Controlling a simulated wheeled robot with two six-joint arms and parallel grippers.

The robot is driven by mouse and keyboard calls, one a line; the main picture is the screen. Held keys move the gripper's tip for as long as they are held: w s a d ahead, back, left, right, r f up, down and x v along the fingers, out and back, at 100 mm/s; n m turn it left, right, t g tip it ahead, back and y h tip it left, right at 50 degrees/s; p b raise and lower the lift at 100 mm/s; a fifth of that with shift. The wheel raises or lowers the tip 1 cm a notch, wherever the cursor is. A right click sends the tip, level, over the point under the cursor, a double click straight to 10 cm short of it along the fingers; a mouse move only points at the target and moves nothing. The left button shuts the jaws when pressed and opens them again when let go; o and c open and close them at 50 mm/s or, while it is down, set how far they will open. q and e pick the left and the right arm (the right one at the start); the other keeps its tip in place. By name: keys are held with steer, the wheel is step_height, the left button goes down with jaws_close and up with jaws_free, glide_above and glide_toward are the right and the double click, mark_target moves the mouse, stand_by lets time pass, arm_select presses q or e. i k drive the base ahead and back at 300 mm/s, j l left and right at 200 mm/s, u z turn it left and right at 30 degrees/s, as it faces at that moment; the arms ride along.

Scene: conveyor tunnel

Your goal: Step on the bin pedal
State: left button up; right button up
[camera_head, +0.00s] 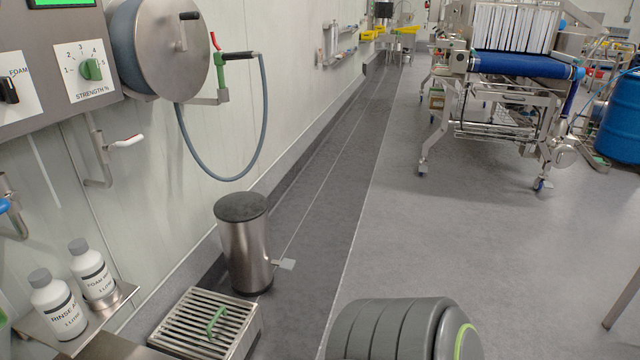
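The bin (245,250) is a steel cylinder with a dark round lid (241,207), standing upright on the floor near the left wall. Its lid looks shut. A small flat pedal (286,264) sticks out low on its right side, and nothing touches it. No gripper is in view. A dark grey, ribbed rounded part with a green ring, seemingly mine, shows at the bottom centre, to the right of the bin and nearer the camera.
Two white bottles (92,270) sit on a wall shelf at left. A hose reel (170,45) hangs above. A wheeled conveyor (515,95) stands far right. Floor right of the bin is clear.

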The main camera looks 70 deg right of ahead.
mark_target(287, 264)
steer(key=l+z, duration=0.1)
steer(key=z, duration=0.75)
steer(key=l+z, duration=0.1)
steer(key=z, duration=0.3)
steer(key=i+z, duration=0.1)
steer(key=z, duration=0.35)
steer(key=i+l+z, duration=0.1)
steer(key=i+l, duration=0.5)
steer(key=i, duration=0.05)
